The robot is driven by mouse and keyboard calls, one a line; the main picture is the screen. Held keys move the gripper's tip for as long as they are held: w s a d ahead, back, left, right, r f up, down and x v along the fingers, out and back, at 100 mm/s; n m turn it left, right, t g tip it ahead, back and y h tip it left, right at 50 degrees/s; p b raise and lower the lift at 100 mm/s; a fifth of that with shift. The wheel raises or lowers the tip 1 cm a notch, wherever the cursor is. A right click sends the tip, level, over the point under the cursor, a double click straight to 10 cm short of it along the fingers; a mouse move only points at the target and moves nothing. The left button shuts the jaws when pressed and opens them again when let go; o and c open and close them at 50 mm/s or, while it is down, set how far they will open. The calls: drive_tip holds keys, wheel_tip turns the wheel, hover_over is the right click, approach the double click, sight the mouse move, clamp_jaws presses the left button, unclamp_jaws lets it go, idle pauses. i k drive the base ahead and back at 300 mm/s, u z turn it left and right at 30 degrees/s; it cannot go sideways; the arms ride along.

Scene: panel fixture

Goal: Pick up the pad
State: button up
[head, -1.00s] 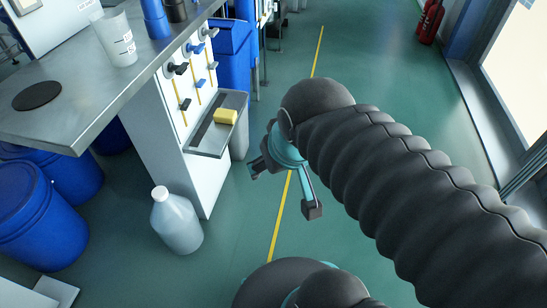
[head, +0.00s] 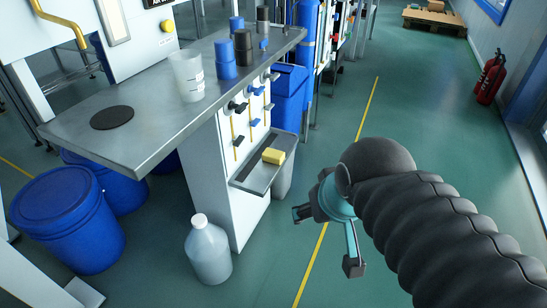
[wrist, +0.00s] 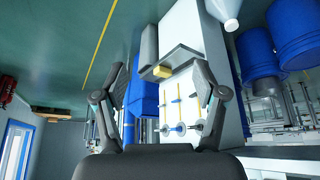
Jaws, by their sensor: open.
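The pad is a small yellow block (head: 273,156) lying on a narrow grey metal tray (head: 250,189) fixed to the side of a white panel, in the head view. In the wrist view the yellow pad (wrist: 162,71) shows beyond my fingers, near the middle and above the panel's knobs. My gripper (head: 326,240) hangs over the green floor to the right of the tray, clear of the pad. In the wrist view the two fingers of my gripper (wrist: 160,92) are spread wide with nothing between them.
Above the tray the panel (head: 238,170) carries dark and blue knobs on yellow slots. A steel bench (head: 160,125) holds a beaker (head: 188,75) and cylinders. A white jug (head: 208,252) and blue drums (head: 68,222) stand on the floor. Floor right of the yellow line is open.

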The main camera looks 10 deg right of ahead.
sight(274, 156)
drive_tip(key=u, duration=3.7)
drive_tip(key=k, duration=2.55)
drive_tip(key=z, duration=0.9)
drive_tip(key=i, duration=0.5)
drive_tip(key=u, duration=0.05)
